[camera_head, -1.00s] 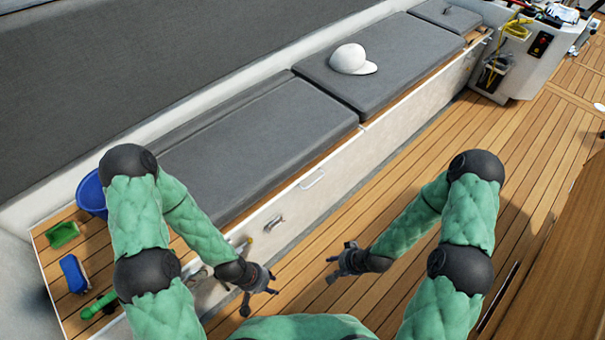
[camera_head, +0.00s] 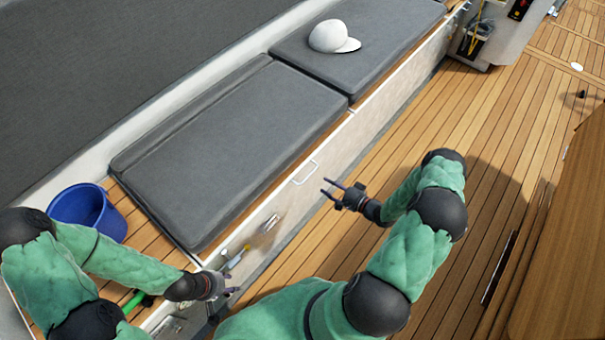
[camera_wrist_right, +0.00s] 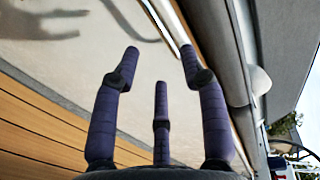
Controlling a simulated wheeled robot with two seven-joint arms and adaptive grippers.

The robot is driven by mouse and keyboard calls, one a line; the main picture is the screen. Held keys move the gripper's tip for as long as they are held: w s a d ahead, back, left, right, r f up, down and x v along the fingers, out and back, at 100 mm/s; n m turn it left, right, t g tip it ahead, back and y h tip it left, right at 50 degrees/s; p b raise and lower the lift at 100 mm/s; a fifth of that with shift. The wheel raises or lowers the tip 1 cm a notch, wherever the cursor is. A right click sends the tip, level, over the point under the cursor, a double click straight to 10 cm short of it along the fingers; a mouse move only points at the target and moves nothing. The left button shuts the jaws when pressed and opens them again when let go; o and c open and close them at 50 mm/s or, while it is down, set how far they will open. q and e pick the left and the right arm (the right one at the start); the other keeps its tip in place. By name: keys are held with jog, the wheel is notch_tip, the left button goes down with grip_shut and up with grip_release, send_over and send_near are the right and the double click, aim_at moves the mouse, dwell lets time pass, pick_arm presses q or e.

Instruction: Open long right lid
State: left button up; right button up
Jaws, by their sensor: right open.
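A long bench has grey cushioned lids: a near one (camera_head: 235,145) and a farther one (camera_head: 375,50) to its right. I cannot tell which is the long right lid. A pale handle (camera_head: 305,172) is on the white front panel (camera_head: 340,145) below the near lid. My right gripper (camera_head: 326,187) is open and empty, in front of the panel, just right of and below that handle.
A white cap (camera_head: 330,36) lies on the farther lid. A blue bucket (camera_head: 85,208) stands at the bench's left end. Another front fitting (camera_head: 269,223) is below the near lid. Wooden deck (camera_head: 480,120) is open to the right; a brown wooden structure (camera_head: 560,250) stands at far right.

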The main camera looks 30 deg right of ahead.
aim_at(310, 174)
jog(key=shift+b+x, duration=1.55)
jog(key=shift+x, duration=3.4)
jog(key=shift+a, duration=0.1)
grip_shut()
